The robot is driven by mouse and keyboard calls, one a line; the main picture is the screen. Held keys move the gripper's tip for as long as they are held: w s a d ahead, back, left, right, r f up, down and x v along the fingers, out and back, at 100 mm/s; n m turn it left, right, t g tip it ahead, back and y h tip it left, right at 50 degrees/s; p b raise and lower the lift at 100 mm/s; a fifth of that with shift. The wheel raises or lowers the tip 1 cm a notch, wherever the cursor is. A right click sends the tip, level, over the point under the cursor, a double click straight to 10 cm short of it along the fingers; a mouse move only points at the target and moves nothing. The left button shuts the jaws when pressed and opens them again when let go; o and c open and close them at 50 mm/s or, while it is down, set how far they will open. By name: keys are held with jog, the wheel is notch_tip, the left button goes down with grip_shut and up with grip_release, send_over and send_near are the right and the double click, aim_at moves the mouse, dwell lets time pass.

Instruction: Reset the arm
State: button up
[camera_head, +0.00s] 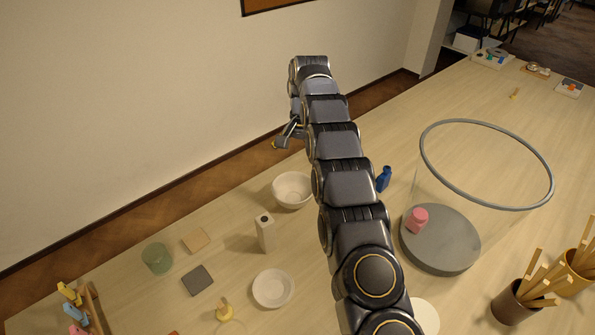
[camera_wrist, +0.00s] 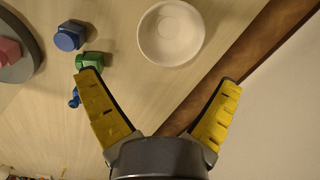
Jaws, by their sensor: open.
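My gripper (camera_head: 285,138) is at the far end of my raised arm in the head view, high above the back edge of the table near the wall. Only part of it shows there. In the wrist view its two yellow-padded fingers (camera_wrist: 160,82) are spread wide with nothing between them. A white bowl (camera_wrist: 170,34) lies beyond the fingertips in that view, apart from them. The same kind of bowl (camera_head: 292,190) stands on the table below the gripper in the head view. My arm hides the middle of the table.
A pink bottle (camera_head: 417,221) stands on a grey disc (camera_head: 450,262) below a grey ring (camera_head: 487,122). Brown cups (camera_head: 512,305) hold sticks.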

jog(key=s+d+r+n, duration=0.1)
jog(key=s+d+r, duration=0.3)
jog(key=s+r, duration=0.35)
jog(key=s+d+r+n, duration=0.2)
jog(key=s+d+r, duration=0.2)
jog(key=s+r, duration=0.4)
jog(key=s+d+f+n, duration=0.1)
jog(key=s+d, duration=0.2)
jog(key=s, duration=1.1)
jog(key=s+d+f+g, duration=0.1)
jog(key=s+d+f, duration=0.1)
jog(key=s, duration=1.3)
jog(key=shift+d+n+g, duration=0.3)
jog(key=shift+d+n, duration=0.1)
jog(key=shift+d, duration=0.15)
